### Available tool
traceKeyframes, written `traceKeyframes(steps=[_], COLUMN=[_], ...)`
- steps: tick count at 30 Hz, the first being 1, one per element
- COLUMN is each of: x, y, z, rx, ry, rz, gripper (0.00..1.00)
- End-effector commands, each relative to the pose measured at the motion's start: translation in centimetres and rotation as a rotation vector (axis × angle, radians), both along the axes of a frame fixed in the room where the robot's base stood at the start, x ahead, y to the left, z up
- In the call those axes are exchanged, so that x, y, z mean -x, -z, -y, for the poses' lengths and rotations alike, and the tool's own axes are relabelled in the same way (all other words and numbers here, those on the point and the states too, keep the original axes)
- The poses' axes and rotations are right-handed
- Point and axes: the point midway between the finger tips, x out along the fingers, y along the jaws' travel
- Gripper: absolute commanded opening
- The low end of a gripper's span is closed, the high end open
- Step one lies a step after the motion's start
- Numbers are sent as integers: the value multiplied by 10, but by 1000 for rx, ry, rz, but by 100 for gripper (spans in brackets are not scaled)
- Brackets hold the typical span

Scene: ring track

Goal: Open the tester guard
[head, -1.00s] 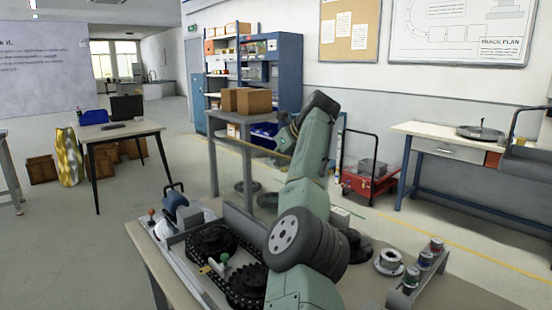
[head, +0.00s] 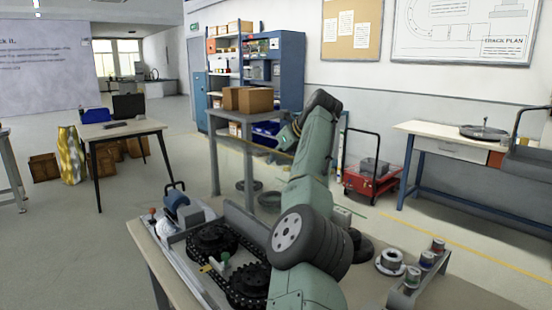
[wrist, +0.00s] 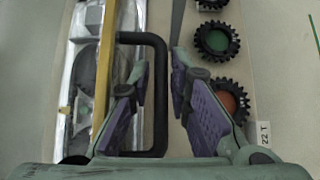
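In the wrist view a black U-shaped handle (wrist: 161,90) stands out beside a silver-framed unit (wrist: 84,60) with a grey round part, which looks like the tester and its guard. My gripper (wrist: 164,85) has its two purple-padded fingers spread, with the handle's long bar in the gap between them. I cannot tell whether the bar is level with the fingertips or below them. No contact shows.
A chain on black sprockets (head: 213,240) lies on the bench beside my arm. In the wrist view toothed gears (wrist: 217,41) sit right of my fingers, and a yellow bar (wrist: 103,75) runs along the left. A spool rack (head: 425,262) stands at the bench's right.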

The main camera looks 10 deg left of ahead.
Motion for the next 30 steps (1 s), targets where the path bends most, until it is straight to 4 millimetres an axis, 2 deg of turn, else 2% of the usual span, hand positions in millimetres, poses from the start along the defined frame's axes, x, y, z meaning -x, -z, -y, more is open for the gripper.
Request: traceKeyframes(steps=[4,8,15,21,30], x=[2,10,33,46,51], y=[-4,-17,-56,-78,-85], z=[4,14,44,62,68], rx=[0,-1,0,0,0], ry=[1,2,2,0,-1], rz=[0,2,3,2,-1], gripper=[18,18,18,18,18])
